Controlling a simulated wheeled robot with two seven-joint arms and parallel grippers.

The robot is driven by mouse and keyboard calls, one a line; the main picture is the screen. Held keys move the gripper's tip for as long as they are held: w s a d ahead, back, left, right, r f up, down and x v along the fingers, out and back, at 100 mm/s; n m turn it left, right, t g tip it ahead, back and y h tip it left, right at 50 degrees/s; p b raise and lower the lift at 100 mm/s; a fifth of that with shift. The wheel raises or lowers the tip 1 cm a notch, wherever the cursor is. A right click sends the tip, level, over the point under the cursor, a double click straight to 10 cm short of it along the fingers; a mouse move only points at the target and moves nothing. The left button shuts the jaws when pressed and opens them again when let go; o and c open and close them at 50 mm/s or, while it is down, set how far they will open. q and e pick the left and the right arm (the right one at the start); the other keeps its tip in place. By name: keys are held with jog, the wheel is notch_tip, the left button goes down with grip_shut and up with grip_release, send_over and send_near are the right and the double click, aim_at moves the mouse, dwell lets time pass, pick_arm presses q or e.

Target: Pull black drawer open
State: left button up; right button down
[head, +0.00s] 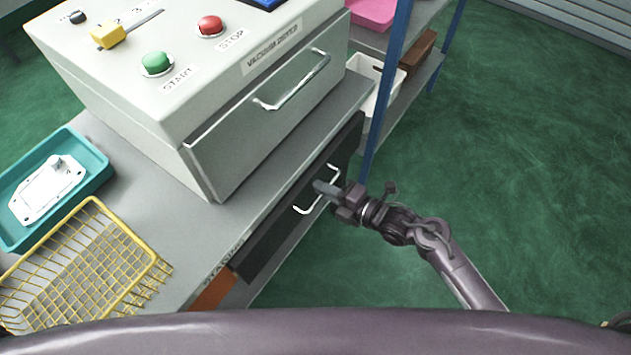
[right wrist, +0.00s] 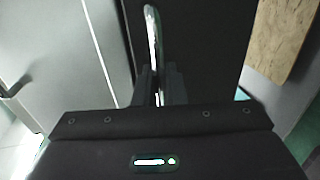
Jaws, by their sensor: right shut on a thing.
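The black drawer (head: 287,232) sits under the grey worktop and looks closed, its front level with the cabinet face. Its bright metal bar handle (head: 305,210) shows on both sides of my right gripper (head: 322,188). In the right wrist view the handle (right wrist: 152,40) runs down between the two fingers of my right gripper (right wrist: 158,88), which is shut on it. The gripper hides the middle of the handle. The drawer's dark front (right wrist: 205,35) fills the middle of that view. My left gripper is not in view.
The vacuum dryer (head: 260,130) with its own handle stands on the worktop above. A teal tray (head: 100,165) with a white casting and a yellow wire basket (head: 90,205) are at left. A blue-post shelf (head: 385,90) stands behind. Green floor at right is clear.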

jog(key=f+p+v, duration=0.2)
jog(key=f+v, duration=0.1)
jog(key=v, duration=1.2)
jog(key=d+f+p+v, duration=0.1)
jog(key=f+p+v, duration=0.2)
jog(key=v, duration=1.2)
jog(key=shift+s+d, duration=0.45)
jog(key=shift+s, duration=0.1)
jog(key=c, duration=1.6)
grip_release()
jog(key=shift+f, duration=0.1)
jog(key=v, duration=0.7)
jog(key=shift+s+d, duration=0.25)
jog(key=shift+d, duration=0.1)
